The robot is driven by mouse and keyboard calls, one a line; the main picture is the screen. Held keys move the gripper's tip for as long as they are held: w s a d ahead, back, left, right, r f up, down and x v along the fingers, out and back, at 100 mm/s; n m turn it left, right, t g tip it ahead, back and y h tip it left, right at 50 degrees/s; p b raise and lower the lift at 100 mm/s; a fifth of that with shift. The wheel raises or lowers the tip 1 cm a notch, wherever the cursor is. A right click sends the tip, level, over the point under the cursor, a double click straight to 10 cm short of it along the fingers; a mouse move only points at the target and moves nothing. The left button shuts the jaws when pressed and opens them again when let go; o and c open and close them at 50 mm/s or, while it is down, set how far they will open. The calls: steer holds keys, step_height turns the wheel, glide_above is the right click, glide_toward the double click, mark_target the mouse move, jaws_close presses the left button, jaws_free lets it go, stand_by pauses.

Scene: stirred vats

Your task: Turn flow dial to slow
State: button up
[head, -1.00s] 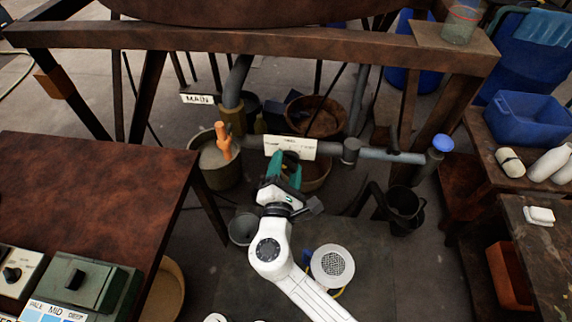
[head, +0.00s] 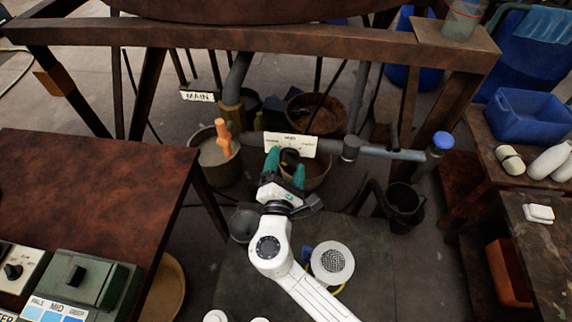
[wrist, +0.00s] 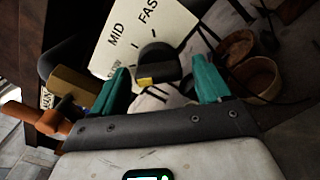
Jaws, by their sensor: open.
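The flow dial is a black knob (wrist: 157,62) with a yellow mark on its near end, in front of a cream label plate (wrist: 145,32). MID and FAST read clearly on the plate; the SLOW word at its lower left is partly covered by a finger. In the head view the dial (head: 290,157) and plate (head: 305,146) sit on the horizontal pipe. My gripper (head: 286,169) is open at the dial, with a teal finger on either side of it. The wrist view shows my gripper (wrist: 160,84) with gaps between the fingers and the knob. Contact is not visible.
An orange handle (head: 223,137) stands on the pipe left of the plate, near a MAIN label (head: 198,96). A blue-capped pipe end (head: 442,141) is at right. A brown table (head: 90,200) flanks the left. Buckets stand below and behind the pipe.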

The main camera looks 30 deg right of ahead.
steer(key=v, duration=1)
steer(key=shift+s+a+b, duration=0.25)
steer(key=shift+s+b, duration=0.05)
steer(key=shift+b, duration=0.1)
steer(key=s+d+f+m+g, duration=0.35)
steer(key=d+m+g, duration=0.2)
steer(key=d, duration=0.25)
steer(key=s+d+f+m+g, duration=0.35)
steer(key=d+m, duration=0.25)
steer(key=d, duration=0.2)
steer(key=s+a+f+m+g+y, duration=0.1)
steer(key=s+f+m+g+y, duration=0.2)
steer(key=s+m+y, duration=0.6)
steer(key=s+g, duration=0.2)
steer(key=s, duration=0.3)
steer(key=shift+a+f+y+p, duration=0.2)
steer(key=shift+a+y+p, duration=0.1)
steer(key=shift+y+p, duration=0.1)
